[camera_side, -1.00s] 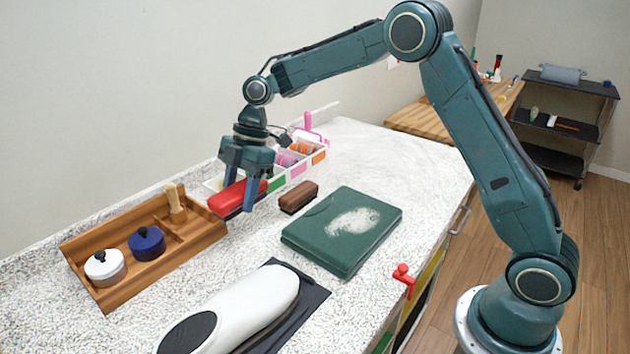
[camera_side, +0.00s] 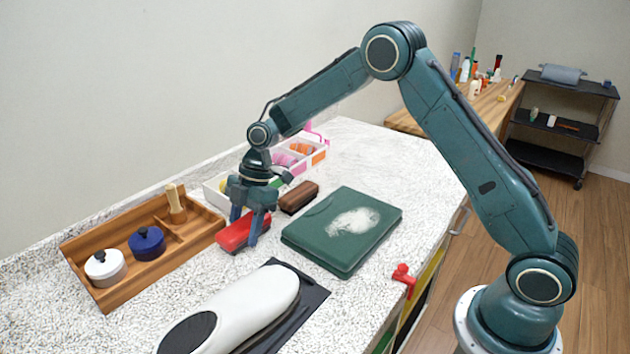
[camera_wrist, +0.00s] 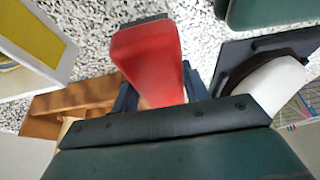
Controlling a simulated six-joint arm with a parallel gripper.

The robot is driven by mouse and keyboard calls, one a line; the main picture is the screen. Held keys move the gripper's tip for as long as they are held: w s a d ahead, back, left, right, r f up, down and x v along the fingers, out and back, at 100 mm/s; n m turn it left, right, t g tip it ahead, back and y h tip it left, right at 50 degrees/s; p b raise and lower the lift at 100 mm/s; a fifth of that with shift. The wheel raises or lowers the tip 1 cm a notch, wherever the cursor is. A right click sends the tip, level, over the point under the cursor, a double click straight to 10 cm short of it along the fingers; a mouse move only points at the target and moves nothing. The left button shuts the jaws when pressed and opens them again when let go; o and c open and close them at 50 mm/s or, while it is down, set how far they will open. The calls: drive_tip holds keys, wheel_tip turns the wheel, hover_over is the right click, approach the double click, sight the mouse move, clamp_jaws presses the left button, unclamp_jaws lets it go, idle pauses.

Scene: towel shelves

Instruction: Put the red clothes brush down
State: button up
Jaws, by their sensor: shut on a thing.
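The red clothes brush (camera_side: 236,235) is low at the speckled white counter, between the wooden tray and the green folded towel. I cannot tell whether its underside touches the counter. My gripper (camera_side: 247,232) points down with its fingers on either side of the brush and is shut on it. In the wrist view the red brush (camera_wrist: 150,62) sticks out from between the dark fingers (camera_wrist: 158,97), over the speckled counter. Part of the brush is hidden by the fingers.
A wooden tray (camera_side: 112,297) with two lidded pots stands left. A brown brush (camera_side: 299,197) lies close behind. A green padded item (camera_side: 330,262) with white powder is right. A white iron-like object (camera_side: 265,300) lies in front. A white divided box (camera_side: 214,192) stands behind.

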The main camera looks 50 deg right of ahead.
drive_tip(key=shift+f, duration=0.3)
drive_tip(key=shift+f, duration=0.3)
drive_tip(key=shift+s+f, duration=0.1)
drive_tip(key=shift+f, duration=0.3)
drive_tip(key=o, duration=0.7)
drive_tip(key=shift+c, duration=0.2)
drive_tip(key=shift+r, duration=0.1)
drive_tip(key=shift+d+r, duration=0.1)
drive_tip(key=shift+r, duration=0.45)
drive_tip(key=v, duration=1.1)
drive_tip(key=shift+r, duration=0.15)
drive_tip(key=shift+d+r, duration=0.1)
drive_tip(key=shift+r, duration=0.3)
drive_tip(key=shift+r, duration=0.1)
